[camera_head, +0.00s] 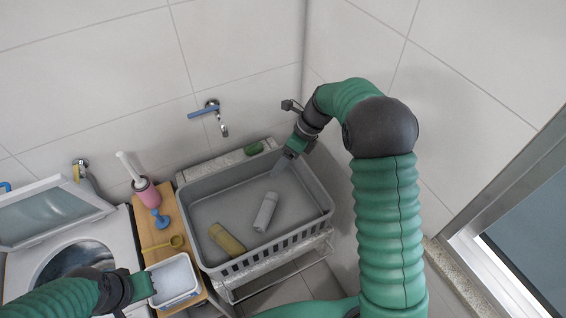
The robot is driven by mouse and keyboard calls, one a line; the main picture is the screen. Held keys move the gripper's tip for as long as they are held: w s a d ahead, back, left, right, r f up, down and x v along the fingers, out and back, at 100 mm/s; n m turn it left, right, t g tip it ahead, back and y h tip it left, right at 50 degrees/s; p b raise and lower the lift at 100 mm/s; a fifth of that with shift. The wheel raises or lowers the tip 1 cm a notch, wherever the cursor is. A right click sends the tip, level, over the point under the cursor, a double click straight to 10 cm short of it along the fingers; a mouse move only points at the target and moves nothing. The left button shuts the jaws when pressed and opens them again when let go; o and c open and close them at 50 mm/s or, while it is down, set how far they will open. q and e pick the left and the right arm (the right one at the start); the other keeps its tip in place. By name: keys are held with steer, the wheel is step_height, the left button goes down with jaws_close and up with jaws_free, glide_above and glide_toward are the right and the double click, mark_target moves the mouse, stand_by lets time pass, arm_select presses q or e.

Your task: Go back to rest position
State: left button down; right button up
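My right arm comes in from the lower right and arches over to the grey basket-like basin. My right gripper (279,168) points down into the basin's (220,185) back right part, above a light grey bottle (266,212) and apart from it. Its fingers are seen edge-on, so their opening is unclear. My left arm comes in from the lower left. My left gripper (143,288) is at the left edge of a small white tub (174,279); I cannot tell whether it touches or grips the rim. A tan bottle (227,239) also lies in the basin.
A wooden board (150,228) holds a pink-based brush (146,191), a blue plunger-like item (160,218) and a yellow scoop (172,242). An open washing machine (60,235) stands left. A blue-handled tap (207,109) juts from the wall. A window frame (480,240) is at right.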

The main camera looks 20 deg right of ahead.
steer(key=shift+a+r, duration=0.1)
stand_by(0.3)
steer(key=s+a+f+n+h+b, duration=0.1)
steer(key=s+f+n+b, duration=0.2)
steer(key=s+n, duration=0.3)
steer(key=s+a+f+n+h+b, duration=0.2)
steer(key=s+n, duration=0.5)
steer(key=n, duration=0.5)
steer(key=s+a+f+n+t+h+b, duration=0.1)
steer(key=s+f+n+b, duration=0.4)
steer(key=n, duration=0.5)
steer(key=shift+s+a+f+h, duration=0.45)
steer(key=shift+s+h, duration=0.05)
steer(key=shift+s, duration=0.55)
steer(key=shift+d, duration=0.1)
steer(key=shift+a, duration=0.2)
